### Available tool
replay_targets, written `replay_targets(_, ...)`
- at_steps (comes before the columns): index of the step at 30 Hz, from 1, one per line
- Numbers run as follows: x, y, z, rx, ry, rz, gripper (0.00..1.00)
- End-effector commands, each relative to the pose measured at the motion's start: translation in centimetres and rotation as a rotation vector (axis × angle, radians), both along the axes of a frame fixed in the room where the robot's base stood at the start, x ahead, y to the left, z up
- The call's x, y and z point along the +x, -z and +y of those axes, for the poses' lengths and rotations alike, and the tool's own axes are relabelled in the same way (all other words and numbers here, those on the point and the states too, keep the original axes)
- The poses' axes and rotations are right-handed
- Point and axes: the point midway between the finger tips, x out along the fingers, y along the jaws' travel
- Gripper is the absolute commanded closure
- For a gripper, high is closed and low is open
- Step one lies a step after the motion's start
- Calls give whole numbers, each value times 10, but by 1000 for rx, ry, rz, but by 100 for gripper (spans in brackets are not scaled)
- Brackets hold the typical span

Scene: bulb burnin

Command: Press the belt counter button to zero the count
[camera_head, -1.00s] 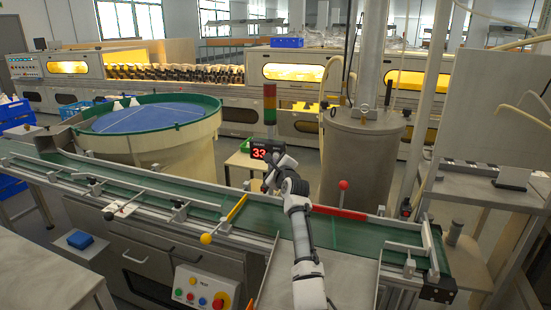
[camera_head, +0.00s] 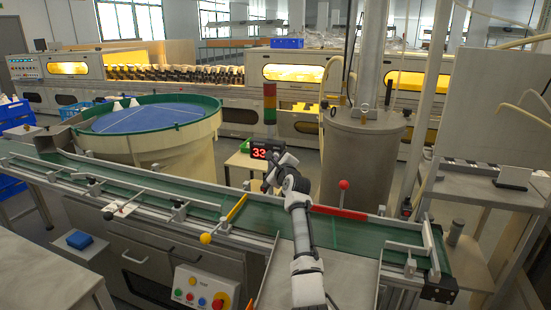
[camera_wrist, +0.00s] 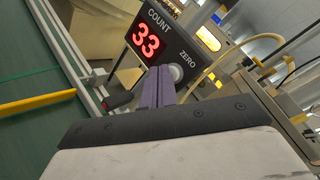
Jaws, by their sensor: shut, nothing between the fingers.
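The belt counter (camera_head: 260,151) is a dark box behind the green belt, and its red display reads 33. In the wrist view the counter (camera_wrist: 141,40) shows the word COUNT above the digits and the word ZERO beside a round grey-white button (camera_wrist: 176,72). My gripper (camera_head: 268,186) is over the belt just in front of the counter. In the wrist view its shut purple-grey fingers point at the button, their tips overlapping its left edge in the picture. I cannot tell whether they touch it. In the head view the button is hidden behind my gripper.
The green belt (camera_head: 345,236) runs under my arm. A yellow bar (camera_head: 237,207) and a red bar (camera_head: 338,212) lie across or along it. A red-knobbed lever (camera_head: 343,185) stands right of my arm. A signal tower (camera_head: 270,104) rises behind the counter.

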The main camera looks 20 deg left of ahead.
Motion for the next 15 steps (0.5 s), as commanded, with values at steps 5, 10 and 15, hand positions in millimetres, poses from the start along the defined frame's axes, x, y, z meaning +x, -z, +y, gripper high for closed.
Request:
replay_targets(5, 2, 1, 0, 0, 0, 0, 100)
replay_targets(10, 4, 1, 0, 0, 0, 0, 100)
replay_targets(15, 6, 0, 0, 0, 0, 0, 100)
